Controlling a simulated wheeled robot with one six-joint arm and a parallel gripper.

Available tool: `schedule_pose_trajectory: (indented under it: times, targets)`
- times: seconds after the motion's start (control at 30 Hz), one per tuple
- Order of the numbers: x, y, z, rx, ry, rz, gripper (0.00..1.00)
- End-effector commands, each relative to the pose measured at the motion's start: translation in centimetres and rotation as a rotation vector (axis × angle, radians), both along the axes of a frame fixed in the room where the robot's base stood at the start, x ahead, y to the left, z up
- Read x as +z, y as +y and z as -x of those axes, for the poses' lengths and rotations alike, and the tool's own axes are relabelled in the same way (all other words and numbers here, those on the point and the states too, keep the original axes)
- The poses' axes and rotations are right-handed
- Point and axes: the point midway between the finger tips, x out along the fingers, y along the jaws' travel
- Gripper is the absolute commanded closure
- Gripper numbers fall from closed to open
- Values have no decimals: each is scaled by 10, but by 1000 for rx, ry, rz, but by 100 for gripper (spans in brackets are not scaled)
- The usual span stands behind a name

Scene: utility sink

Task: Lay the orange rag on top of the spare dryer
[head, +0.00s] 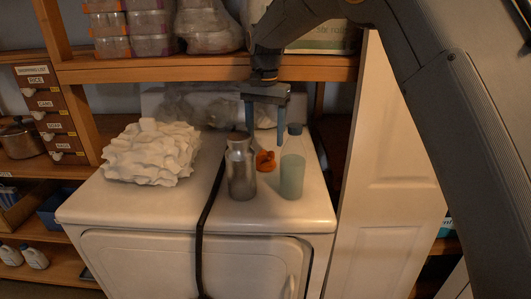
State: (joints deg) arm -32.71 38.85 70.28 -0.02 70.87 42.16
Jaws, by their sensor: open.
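The white dryer (110,205) stands in the middle of the head view, with a dark strap down its front. The small crumpled orange rag (265,162) is on the dryer's top, behind and between a grey metal-looking bottle (241,170) and a clear bottle of pale green liquid (292,175). These bottles partly hide it. My gripper (265,133) points down above the rag, its two blue-grey fingers spread apart and empty. The fingertips look a little above or behind the rag; I cannot tell the exact gap.
A heap of crumpled white cloth (152,152) covers the dryer's left top. Clear plastic bags (190,107) lie at the back. A wooden shelf (200,68) with containers runs above. A white door panel (385,170) stands at right. The dryer's front edge is mostly clear.

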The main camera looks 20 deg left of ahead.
Motion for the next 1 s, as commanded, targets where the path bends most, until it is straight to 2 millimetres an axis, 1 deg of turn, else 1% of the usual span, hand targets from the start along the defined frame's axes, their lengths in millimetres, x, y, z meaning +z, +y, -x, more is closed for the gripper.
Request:
schedule_pose_trajectory:
  times: [0.1,0.2,0.3,0.4,0.57,0.67,0.77,0.83,0.97,1.0]
  targets:
    - [20,1,-1,0,-3,-2,36]
    - [33,1,-1,0,-2,-2,36]
    - [42,0,-1,0,-1,-1,36]
    - [45,0,0,0,0,0,36]
    - [46,0,0,0,0,0,36]
    - [44,-8,-1,0,-1,-1,36]
    - [37,-30,-2,5,-6,-3,36]
    - [28,-57,-1,11,-10,-6,36]
    - [3,-123,10,32,-27,-13,36]
    - [-5,-144,16,40,-34,-15,36]
